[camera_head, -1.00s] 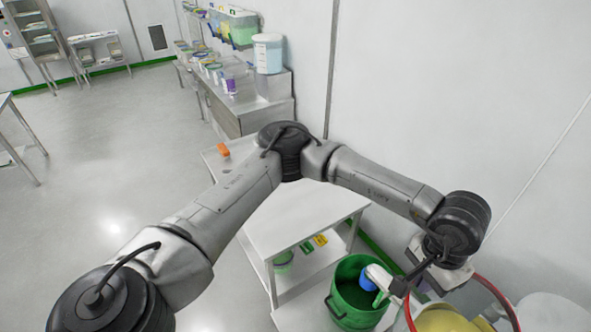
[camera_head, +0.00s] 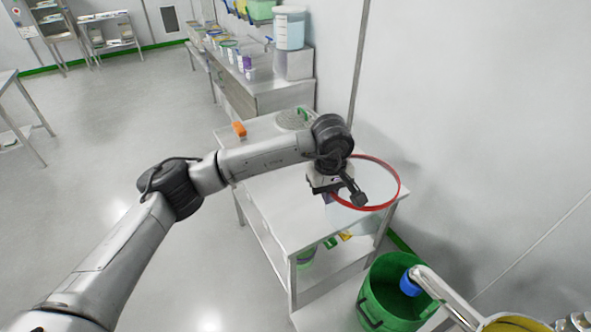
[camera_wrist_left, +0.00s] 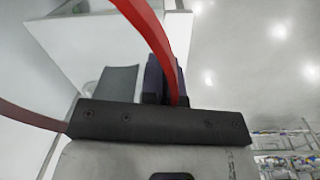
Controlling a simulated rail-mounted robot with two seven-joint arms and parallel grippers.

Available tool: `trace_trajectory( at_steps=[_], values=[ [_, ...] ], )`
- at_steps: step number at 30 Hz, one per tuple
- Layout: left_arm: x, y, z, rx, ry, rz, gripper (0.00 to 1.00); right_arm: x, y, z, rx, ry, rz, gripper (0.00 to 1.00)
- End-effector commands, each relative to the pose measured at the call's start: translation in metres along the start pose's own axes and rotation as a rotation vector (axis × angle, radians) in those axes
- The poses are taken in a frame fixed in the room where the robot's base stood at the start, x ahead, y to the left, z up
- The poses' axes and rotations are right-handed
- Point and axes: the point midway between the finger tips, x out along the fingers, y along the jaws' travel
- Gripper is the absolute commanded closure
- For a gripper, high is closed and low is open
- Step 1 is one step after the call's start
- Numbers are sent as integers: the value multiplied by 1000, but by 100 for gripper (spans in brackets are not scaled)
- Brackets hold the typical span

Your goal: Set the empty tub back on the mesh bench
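A clear tub with a red rim (camera_head: 397,188) hangs from my left gripper (camera_head: 340,192) over the near right corner of the steel bench (camera_head: 262,190). My left gripper grips the rim at its left side. In the left wrist view the red rim (camera_wrist_left: 150,35) runs down between the dark fingers (camera_wrist_left: 160,82). The tub looks empty through its open top. Its base is partly hidden, so I cannot tell whether it touches the bench. A round mesh disc (camera_head: 291,119) lies at the far end of the bench. My right gripper is not in view.
An orange object (camera_head: 239,129) sits on the bench's far left. The wall is close on the right. The bench's left middle is clear.

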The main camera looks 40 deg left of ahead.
Motion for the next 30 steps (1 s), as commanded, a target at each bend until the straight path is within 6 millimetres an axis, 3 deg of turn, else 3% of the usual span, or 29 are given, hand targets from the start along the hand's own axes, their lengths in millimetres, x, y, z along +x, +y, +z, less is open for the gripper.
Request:
trace_trajectory(
  at_steps=[1, 9, 19, 30],
  values=[
    [32, 0, -11, -97, 1, -2, 100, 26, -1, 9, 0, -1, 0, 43],
    [97, -6, -53, -509, 23, 0, 100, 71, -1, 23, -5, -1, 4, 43],
    [131, -20, -78, -692, 33, 1, 100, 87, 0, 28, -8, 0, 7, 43],
    [172, -69, -134, -697, 34, 0, 100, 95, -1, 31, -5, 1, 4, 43]
  ],
)
